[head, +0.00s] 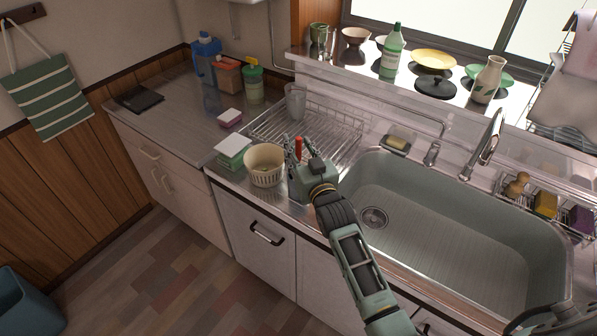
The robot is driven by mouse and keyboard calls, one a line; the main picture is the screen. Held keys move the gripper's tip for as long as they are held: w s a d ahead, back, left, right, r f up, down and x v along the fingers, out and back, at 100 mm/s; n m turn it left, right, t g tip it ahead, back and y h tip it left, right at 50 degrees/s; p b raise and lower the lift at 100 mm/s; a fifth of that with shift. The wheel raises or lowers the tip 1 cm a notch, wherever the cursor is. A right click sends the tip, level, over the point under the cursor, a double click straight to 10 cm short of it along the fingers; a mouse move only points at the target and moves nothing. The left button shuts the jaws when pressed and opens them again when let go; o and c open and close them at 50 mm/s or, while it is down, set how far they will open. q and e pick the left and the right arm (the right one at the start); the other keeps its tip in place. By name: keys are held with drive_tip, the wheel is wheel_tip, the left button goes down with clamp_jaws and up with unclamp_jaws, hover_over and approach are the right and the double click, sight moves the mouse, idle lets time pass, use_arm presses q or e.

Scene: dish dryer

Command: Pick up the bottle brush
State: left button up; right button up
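No bottle brush shows clearly elsewhere.
A green-and-white sponge stack (233,152) is left of the basket. A clear cup (295,102) stands on the rack. A wire caddy (548,205) holds a brown scrubber and sponges.

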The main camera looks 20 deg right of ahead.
drive_tip(key=shift+w, duration=0.3)
drive_tip(key=shift+c, duration=0.4)
clamp_jaws()
